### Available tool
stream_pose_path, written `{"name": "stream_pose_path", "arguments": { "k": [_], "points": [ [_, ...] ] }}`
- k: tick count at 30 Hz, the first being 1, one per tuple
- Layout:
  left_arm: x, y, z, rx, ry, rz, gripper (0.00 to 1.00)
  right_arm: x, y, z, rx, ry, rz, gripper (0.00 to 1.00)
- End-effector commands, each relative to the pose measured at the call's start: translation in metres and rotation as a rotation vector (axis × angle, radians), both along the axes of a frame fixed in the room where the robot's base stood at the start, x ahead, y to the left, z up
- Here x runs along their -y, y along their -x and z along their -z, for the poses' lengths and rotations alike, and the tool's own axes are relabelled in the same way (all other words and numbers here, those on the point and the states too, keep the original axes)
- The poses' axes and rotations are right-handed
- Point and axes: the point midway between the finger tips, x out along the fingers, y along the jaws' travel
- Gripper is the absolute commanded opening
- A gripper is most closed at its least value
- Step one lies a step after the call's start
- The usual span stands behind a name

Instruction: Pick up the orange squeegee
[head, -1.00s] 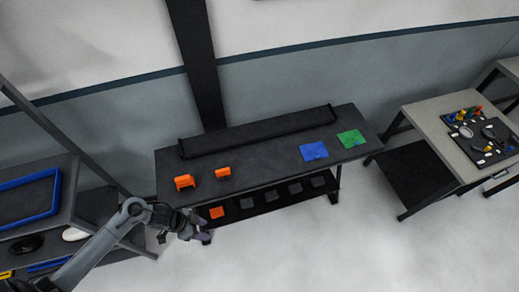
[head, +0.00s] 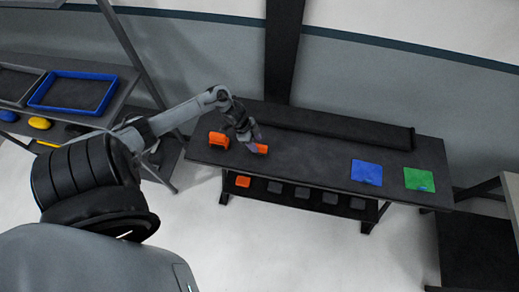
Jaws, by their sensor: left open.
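Two small orange pieces are on the dark table top; which of them is the squeegee is hard to tell at this size. One orange piece (head: 219,140) lies at the table's left end. The other orange piece (head: 262,149) lies just right of it, partly hidden by my left gripper (head: 254,140). That gripper is open and close over the right-hand orange piece; whether it touches is unclear. A third orange piece (head: 243,181) is on the lower shelf. My right gripper is not in view.
A long black roll (head: 340,127) lies along the table's (head: 310,165) back edge. A blue square (head: 367,172) and a green square (head: 419,179) lie at the right end. A rack with a blue tray (head: 75,92) stands at left. The table's middle is clear.

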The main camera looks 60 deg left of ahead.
Motion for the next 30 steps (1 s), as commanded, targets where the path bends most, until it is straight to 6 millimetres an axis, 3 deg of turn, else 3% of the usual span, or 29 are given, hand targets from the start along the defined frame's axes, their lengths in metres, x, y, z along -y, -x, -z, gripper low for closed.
{"name": "stream_pose_path", "arguments": {
  "k": [5, 15, 26, 30],
  "points": [
    [0.003, -0.003, 0.008, 0.001, 0.001, -0.001, 0.53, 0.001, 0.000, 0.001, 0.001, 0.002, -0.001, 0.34],
    [0.015, -0.015, 0.045, 0.000, 0.001, -0.002, 0.53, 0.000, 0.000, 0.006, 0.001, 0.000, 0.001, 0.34],
    [0.016, -0.017, 0.052, 0.000, -0.002, 0.001, 0.53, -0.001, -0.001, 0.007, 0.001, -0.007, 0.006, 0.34],
    [0.016, -0.017, 0.052, 0.000, -0.002, 0.001, 0.33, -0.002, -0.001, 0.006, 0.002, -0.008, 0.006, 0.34]
  ]
}}
